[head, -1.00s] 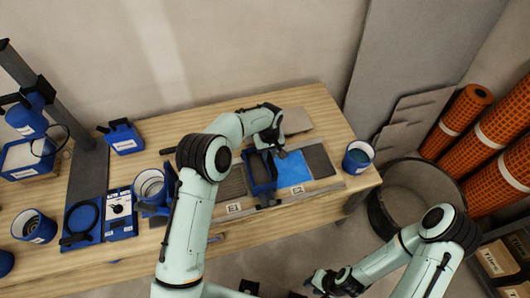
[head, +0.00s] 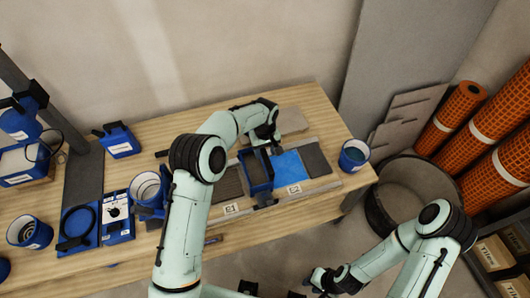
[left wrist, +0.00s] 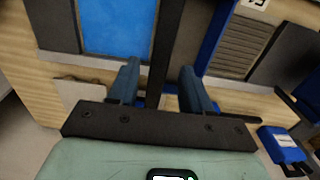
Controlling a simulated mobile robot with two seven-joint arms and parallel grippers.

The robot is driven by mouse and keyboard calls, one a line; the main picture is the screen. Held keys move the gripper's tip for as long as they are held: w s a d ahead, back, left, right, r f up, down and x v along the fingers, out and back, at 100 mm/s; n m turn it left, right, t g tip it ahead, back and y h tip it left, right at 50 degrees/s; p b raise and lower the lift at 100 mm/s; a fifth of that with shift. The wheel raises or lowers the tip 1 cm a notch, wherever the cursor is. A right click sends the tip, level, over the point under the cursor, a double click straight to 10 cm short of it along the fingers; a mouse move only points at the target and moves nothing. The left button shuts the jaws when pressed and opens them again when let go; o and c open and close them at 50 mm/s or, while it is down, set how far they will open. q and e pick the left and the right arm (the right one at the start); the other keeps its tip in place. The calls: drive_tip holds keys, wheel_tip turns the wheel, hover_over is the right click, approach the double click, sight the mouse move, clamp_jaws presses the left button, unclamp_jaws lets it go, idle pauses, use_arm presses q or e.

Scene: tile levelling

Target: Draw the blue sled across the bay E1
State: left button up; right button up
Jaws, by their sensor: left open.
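The blue sled (head: 257,172), a blue frame with a dark inside, stands on the bench between a ribbed grey bay on its left and a bright blue bay (head: 289,165) on its right. A label that looks like E1 (head: 231,208) lies in front of the ribbed bay (head: 228,184). My left gripper (head: 272,146) is at the sled's back edge. In the left wrist view its fingers (left wrist: 161,88) are open, either side of a dark bar (left wrist: 166,45); contact is unclear. My right gripper (head: 312,284) is low in front of the bench, its jaws unclear.
A metal rail (head: 268,205) runs along the front of the bays. A blue bucket (head: 354,155) stands at the bench's right end, and another (head: 147,186) left of the bays. A grey slab (head: 290,120) lies behind. A black tub (head: 403,195) stands right of the bench.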

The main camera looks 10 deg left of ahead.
use_arm(q)
wheel_tip(320, 180, up, 12)
drive_tip(key=shift+f+p, duration=0.2)
drive_tip(key=shift+p, duration=0.15)
idle(0.4)
